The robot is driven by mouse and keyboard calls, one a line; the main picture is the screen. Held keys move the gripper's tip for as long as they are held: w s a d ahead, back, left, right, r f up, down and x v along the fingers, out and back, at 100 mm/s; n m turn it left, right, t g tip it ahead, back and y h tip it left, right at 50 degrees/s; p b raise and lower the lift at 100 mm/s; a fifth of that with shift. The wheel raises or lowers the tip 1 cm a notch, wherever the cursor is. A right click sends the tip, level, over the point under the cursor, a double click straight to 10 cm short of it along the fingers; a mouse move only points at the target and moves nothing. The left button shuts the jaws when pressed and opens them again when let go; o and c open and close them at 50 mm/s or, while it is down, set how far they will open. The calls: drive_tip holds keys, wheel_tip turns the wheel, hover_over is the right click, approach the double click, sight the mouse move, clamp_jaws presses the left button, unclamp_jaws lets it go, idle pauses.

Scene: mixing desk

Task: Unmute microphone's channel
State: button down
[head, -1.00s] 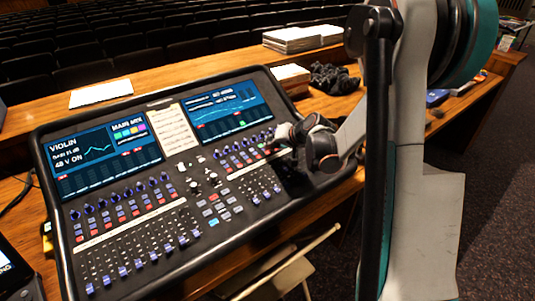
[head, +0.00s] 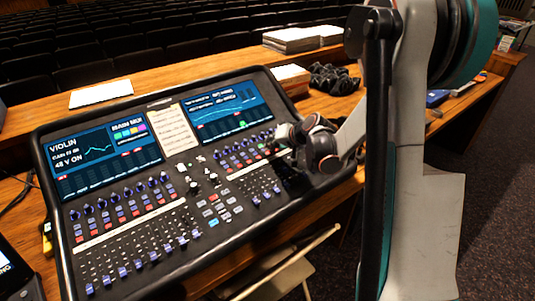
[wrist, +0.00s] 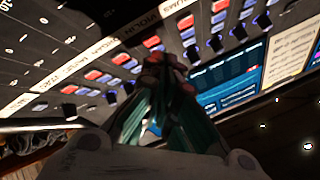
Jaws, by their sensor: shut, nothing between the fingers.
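The mixing desk (head: 145,215) lies on the wooden table, with two blue screens, rows of knobs, coloured channel buttons and faders. My gripper (head: 284,132) is at the desk's right part, over the right bank of channel buttons (head: 240,157). In the wrist view my gripper (wrist: 165,62) is shut and empty, with its fingertips close to a row of red and blue-lit buttons (wrist: 125,62). I cannot tell whether the tips touch a button. The fingers hide some buttons. The microphone's channel label cannot be read.
The right screen (head: 222,105) sits behind the right knobs. A paper sheet (head: 174,132) lies between the screens. Paper stacks (head: 290,38) and black cable (head: 335,77) lie on the table behind.

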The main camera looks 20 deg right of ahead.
sight(271, 155)
drive_tip(key=shift+f+b, duration=0.35)
drive_tip(key=shift+f, duration=0.05)
drive_tip(key=shift+f, duration=0.2)
idle(0.5)
drive_tip(key=shift+r, duration=0.7)
drive_tip(key=shift+r, duration=0.1)
drive_tip(key=shift+s+r+p, duration=0.15)
drive_tip(key=shift+r+p, duration=0.75)
drive_tip(key=shift+r, duration=0.3)
drive_tip(key=shift+s+r+p, duration=0.15)
drive_tip(key=shift+r+p, duration=0.75)
drive_tip(key=shift+r, duration=0.3)
